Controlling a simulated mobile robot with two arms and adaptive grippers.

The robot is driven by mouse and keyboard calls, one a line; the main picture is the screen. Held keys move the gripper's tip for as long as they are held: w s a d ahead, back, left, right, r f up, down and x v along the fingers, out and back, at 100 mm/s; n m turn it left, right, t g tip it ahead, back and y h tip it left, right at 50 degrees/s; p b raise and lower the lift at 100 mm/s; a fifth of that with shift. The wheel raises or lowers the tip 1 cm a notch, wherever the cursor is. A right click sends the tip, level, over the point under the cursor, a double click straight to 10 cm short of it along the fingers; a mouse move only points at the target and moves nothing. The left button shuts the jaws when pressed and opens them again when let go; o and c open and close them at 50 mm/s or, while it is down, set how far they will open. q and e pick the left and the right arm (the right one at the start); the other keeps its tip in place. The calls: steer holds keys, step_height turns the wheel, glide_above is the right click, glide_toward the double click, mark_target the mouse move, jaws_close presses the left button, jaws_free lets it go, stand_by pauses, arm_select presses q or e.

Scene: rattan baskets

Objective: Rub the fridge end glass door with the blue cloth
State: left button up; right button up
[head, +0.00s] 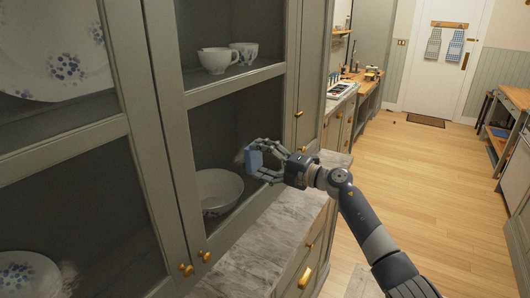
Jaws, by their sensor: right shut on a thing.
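My right gripper (262,162) is shut on a small blue cloth (254,160), which looks like a folded block. It holds the cloth up at the glass door (222,140) of a grey-green cabinet, in front of the lower pane. I cannot tell whether the cloth touches the glass. No fridge is clear in view; the glass-doored piece looks like a dish cabinet. My left gripper is not in view.
A bowl (218,190) and cups (216,60) stand behind the glass. A marble counter (270,238) juts out below the door. Brass knobs (187,270) stick out from the doors. The wooden floor (430,190) to the right is clear.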

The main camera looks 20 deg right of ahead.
mark_target(251, 162)
steer(key=shift+s+a+r+p, duration=0.1)
steer(key=shift+s+a+p, duration=0.45)
steer(key=shift+a, duration=0.2)
steer(key=shift+s+a+r+p, duration=0.1)
steer(key=shift+s+a+p, duration=0.35)
steer(key=shift+p, duration=0.4)
steer(key=shift+s+a+p, duration=0.4)
steer(key=shift+a+p, duration=0.2)
steer(key=shift+a, duration=0.05)
steer(key=shift+s+a, duration=0.25)
steer(key=shift+a, duration=0.1)
